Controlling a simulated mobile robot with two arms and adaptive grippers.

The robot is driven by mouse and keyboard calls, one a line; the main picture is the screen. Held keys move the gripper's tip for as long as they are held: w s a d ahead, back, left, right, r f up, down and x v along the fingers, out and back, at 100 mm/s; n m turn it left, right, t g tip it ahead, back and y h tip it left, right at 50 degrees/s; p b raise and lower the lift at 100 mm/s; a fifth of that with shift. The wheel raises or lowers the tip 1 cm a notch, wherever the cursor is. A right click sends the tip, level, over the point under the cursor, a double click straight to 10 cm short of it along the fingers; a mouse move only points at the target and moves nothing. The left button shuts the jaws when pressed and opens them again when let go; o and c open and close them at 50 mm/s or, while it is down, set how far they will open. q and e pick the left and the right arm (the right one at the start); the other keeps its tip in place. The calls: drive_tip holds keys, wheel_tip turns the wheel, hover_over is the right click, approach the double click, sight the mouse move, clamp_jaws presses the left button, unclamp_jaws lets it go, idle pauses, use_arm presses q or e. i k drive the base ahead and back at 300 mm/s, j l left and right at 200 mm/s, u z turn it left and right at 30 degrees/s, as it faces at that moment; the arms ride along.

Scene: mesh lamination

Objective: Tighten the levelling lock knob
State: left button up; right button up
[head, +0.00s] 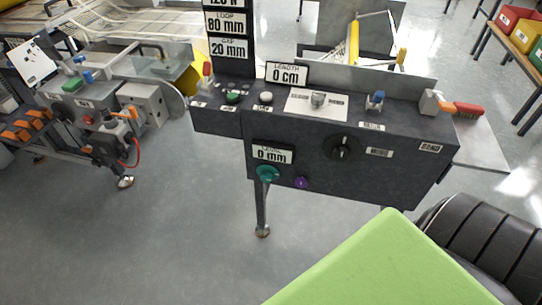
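A dark control panel (400,180) stands ahead of me. On its front face, under a display reading 0 mm (272,154), sit a teal knob (267,173) and a smaller purple knob (301,183). I cannot read which of the two is the levelling lock knob, nor tell whether either is tight. A black rotary knob (341,147) is farther right on the same face. Neither of my grippers is in view, and nothing touches the knobs.
The panel's top carries a green button (233,98), a white button (266,98), a grey switch (318,98) and a blue-topped switch (376,99). A lime-green surface (385,265) fills the near foreground. Grey floor (160,240) is open at the lower left.

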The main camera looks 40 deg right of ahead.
sight(300, 182)
drive_tip(key=z, duration=1.65)
